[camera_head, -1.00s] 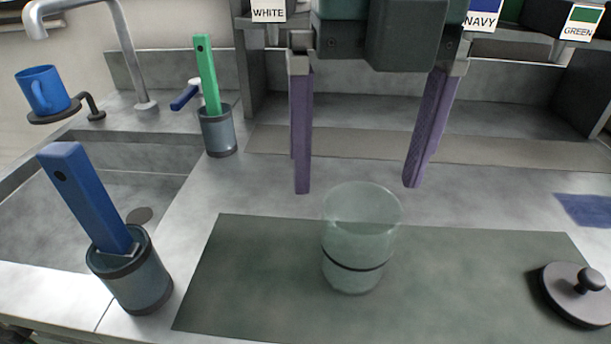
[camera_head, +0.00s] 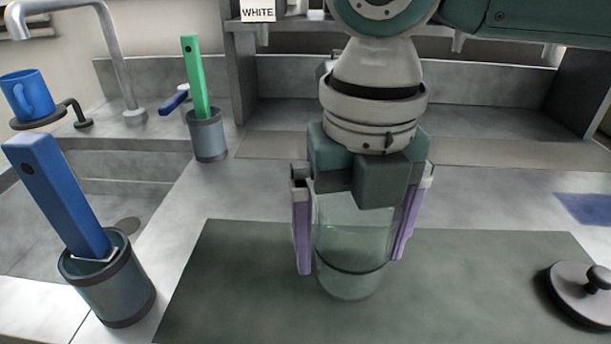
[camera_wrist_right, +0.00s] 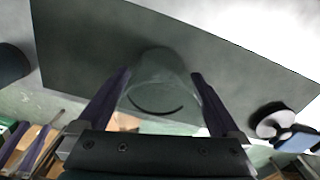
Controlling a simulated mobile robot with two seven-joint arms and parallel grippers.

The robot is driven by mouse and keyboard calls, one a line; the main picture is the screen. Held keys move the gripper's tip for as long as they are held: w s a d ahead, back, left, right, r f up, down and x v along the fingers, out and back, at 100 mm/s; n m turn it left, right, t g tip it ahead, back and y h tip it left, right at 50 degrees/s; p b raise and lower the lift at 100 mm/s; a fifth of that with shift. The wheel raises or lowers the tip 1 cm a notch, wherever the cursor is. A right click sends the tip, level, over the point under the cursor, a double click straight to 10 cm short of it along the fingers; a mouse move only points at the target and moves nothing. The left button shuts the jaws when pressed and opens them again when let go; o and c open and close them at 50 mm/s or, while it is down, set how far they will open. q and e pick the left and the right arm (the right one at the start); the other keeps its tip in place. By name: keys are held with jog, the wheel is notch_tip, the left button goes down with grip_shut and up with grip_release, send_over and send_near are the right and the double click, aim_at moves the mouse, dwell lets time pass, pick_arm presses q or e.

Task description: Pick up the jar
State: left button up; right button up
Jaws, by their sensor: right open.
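A clear glass jar (camera_head: 350,272) with a dark band stands upright on a dark green mat (camera_head: 240,275). My right gripper (camera_head: 350,262) is open, pointing down, with its purple fingers on either side of the jar. The gripper body hides the jar's top in the head view. In the right wrist view, the jar (camera_wrist_right: 155,85) lies between the two fingers of my right gripper (camera_wrist_right: 162,75). I cannot tell whether a finger touches the glass. My left gripper is not in view.
A round lid with a knob (camera_head: 583,290) lies at the mat's right edge. A blue block stands in a holder (camera_head: 108,285) at left. Behind it are a green block in a holder (camera_head: 208,138), a faucet (camera_head: 120,70) and a blue mug (camera_head: 27,95).

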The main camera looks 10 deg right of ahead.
jog(key=c, duration=1.4)
jog(key=shift+r, duration=0.2)
jog(key=s+d+r+m+p, duration=0.2)
jog(key=r+m+p, duration=0.9)
jog(key=r+p, duration=0.7)
jog(key=s+d+r+m+p, duration=0.2)
jog(key=r+m+p, duration=1)
jog(key=r+p, duration=0.7)
jog(key=s+d+r+m+p, duration=0.3)
jog(key=r+m+p, duration=0.9)
jog(key=r, duration=2.1)
jog(key=s+p, duration=0.1)
jog(key=p, duration=0.5)
jog(key=shift+r+p, duration=0.2)
jog(key=shift+p, duration=0.15)
jog(key=shift+s+a+f, duration=0.1)
